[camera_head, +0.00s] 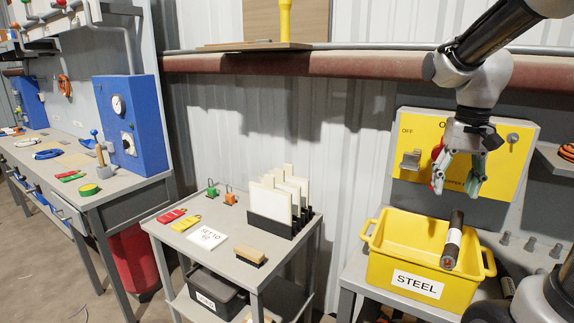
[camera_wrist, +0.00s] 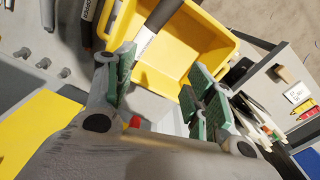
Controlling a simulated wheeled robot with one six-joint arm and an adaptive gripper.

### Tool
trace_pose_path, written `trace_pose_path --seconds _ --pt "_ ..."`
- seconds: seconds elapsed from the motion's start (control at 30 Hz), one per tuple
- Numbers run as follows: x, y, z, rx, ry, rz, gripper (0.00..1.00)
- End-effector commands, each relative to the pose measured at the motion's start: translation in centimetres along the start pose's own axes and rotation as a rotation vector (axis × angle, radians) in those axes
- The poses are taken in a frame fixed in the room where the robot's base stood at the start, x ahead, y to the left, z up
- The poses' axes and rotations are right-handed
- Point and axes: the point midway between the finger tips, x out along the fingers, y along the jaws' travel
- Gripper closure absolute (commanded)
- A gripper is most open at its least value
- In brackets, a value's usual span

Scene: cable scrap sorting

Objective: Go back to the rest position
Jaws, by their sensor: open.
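My gripper (camera_head: 457,188) hangs from the arm at the right in the head view, in front of the yellow panel and above the yellow STEEL bin (camera_head: 375,228). Its fingers are apart, with nothing between them. In the wrist view, the green-padded fingers (camera_wrist: 160,68) are spread, with the yellow bin (camera_wrist: 222,28) beyond. A black cable piece with a white band (camera_head: 455,238) appears below the gripper, slanting across the bin. Its near end shows a coppery core. It also shows in the wrist view (camera_wrist: 163,12); whether it rests on the rim is unclear.
A grey table (camera_head: 207,262) left of the bin holds a file rack (camera_head: 270,228), coloured tags and a brush (camera_head: 249,255). The yellow panel (camera_head: 512,160) stands close behind my gripper. A workbench with a blue cabinet (camera_head: 130,125) is at far left.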

Motion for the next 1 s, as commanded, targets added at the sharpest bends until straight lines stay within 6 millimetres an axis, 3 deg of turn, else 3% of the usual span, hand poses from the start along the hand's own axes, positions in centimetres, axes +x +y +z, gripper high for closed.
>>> trace_pose_path --seconds 0.3,0.43,0.67,1.0 --pt "-0.1 0.9 10.1 -0.253 0.193 -0.028 0.45" --pt "-0.2 1.2 12.9 -0.283 0.272 -0.041 0.45" --pt "-1.5 1.1 14.0 -0.299 0.353 -0.057 0.45" --pt "-1.5 1.1 14.0 -0.300 0.353 -0.057 0.45"
